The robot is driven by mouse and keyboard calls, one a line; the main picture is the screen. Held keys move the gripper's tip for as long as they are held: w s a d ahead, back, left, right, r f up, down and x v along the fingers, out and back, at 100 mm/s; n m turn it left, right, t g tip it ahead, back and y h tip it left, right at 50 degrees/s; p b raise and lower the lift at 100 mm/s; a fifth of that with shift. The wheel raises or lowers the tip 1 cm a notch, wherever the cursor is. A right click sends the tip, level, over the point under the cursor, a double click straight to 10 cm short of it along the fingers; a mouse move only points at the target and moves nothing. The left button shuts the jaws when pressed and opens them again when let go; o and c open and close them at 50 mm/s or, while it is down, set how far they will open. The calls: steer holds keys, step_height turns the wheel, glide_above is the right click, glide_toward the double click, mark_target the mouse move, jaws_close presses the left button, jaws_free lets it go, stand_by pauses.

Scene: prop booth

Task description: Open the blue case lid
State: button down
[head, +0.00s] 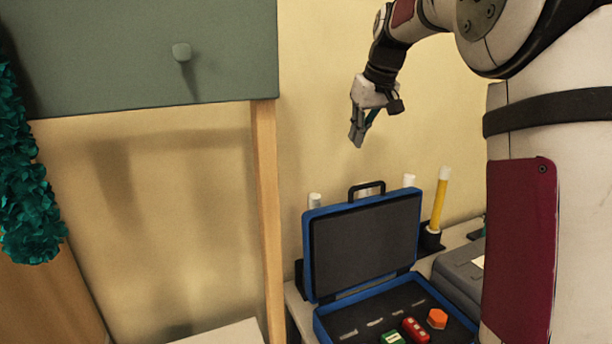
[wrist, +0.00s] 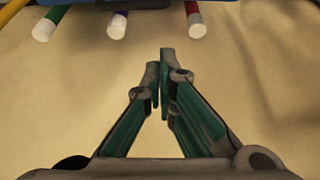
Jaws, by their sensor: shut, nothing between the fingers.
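The blue case (head: 325,318) stands on the table with its lid (head: 364,240) raised, close to upright. The lid has a dark lining, a blue rim and a black handle (head: 353,193) on its top edge. Inside the case lie a green piece (head: 393,338), a red piece (head: 415,329) and an orange piece (head: 437,318). My gripper (head: 357,140) is shut and empty, in the air above the lid and apart from it. In the wrist view my fingertips (wrist: 166,58) are together, and a blue strip (wrist: 115,4) shows at the top edge.
Tubes with white ends stand behind the case; a yellow one (head: 440,200) is at its right. A grey box (head: 462,268) is on the right. A wooden post (head: 266,200) and green cabinet (head: 140,60) are on the left. The wall above the lid is clear.

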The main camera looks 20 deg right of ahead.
steer(key=w+d+f+p, duration=0.2)
steer(key=w+d+f, duration=0.1)
steer(key=f, duration=0.8)
steer(key=shift+d, duration=0.15)
steer(key=shift+f, duration=0.1)
stand_by(0.3)
steer(key=s+p, duration=0.4)
steer(key=s, duration=0.3)
steer(key=shift+d+r, duration=0.15)
steer(key=shift+r, duration=0.25)
steer(key=shift+s+r, duration=0.1)
